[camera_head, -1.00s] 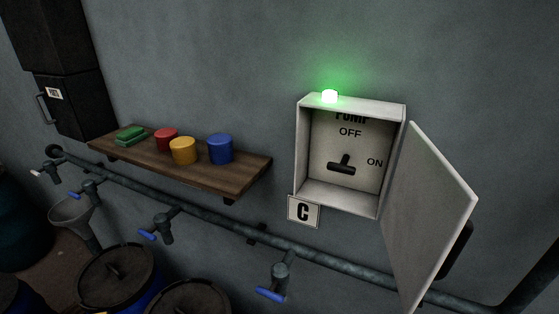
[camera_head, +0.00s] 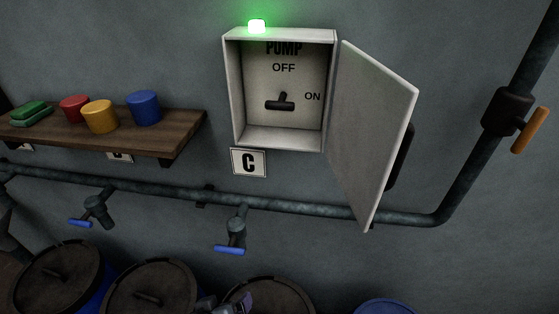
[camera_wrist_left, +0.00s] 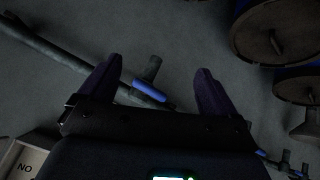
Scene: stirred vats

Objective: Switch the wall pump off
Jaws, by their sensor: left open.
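The pump box (camera_head: 232,90) hangs open on the wall in the head view, its door (camera_head: 370,130) swung out to the right. Inside is a black switch handle (camera_head: 280,102), its grip lying roughly level, with OFF printed above and ON to its right. A green lamp (camera_head: 257,26) glows on top of the box. My left gripper (camera_head: 234,304) shows only partly at the bottom edge, well below the box. In the left wrist view its purple fingers (camera_wrist_left: 158,72) are apart and empty. A corner of the box (camera_wrist_left: 28,160) shows there at lower left. My right gripper is not in view.
A pipe (camera_head: 300,204) with blue-handled taps (camera_head: 232,249) runs below the box. A shelf (camera_head: 150,135) with coloured tubs stands left, lidded barrels (camera_head: 150,290) below. An orange-handled valve (camera_head: 530,130) is at right. The wall before the box looks clear except for the door.

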